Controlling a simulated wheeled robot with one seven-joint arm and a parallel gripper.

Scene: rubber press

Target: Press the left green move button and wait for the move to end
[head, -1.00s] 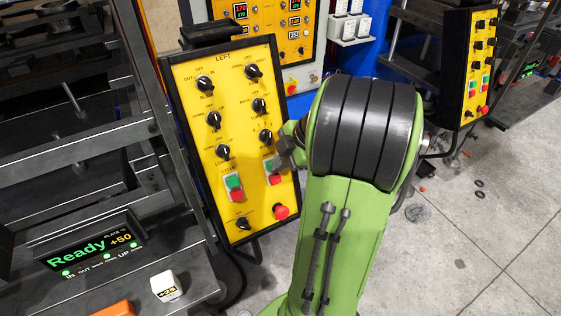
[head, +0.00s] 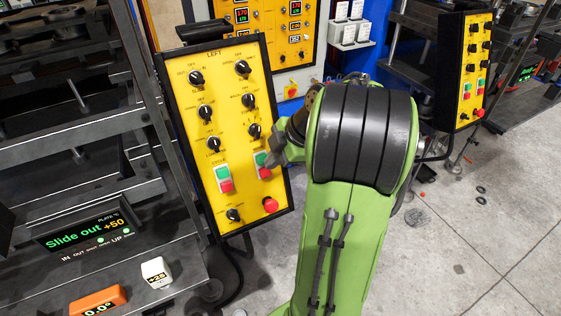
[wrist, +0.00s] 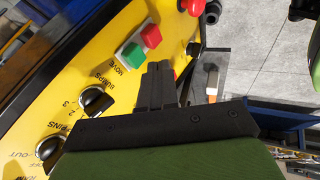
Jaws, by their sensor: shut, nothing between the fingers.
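The left yellow control panel (head: 228,115) stands upright left of my arm in the head view. Its green move button (head: 261,158) is in the right-hand pair, above a red button (head: 265,173). In the wrist view the green button (wrist: 132,56) sits beside the "MOVE" label, with the red button (wrist: 151,36) adjoining. My gripper (head: 271,160) is shut and empty, its tips close to this pair; it also shows in the wrist view (wrist: 158,68). I cannot tell whether it touches the button. The status display (head: 88,231) reads "Slide out +50".
A left-hand green-red pair (head: 224,179), several black knobs and a red mushroom button (head: 270,205) share the panel. Dark press frames (head: 80,130) stand at the left. A second yellow panel (head: 475,65) is at the right. The grey floor (head: 480,220) at right is mostly open.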

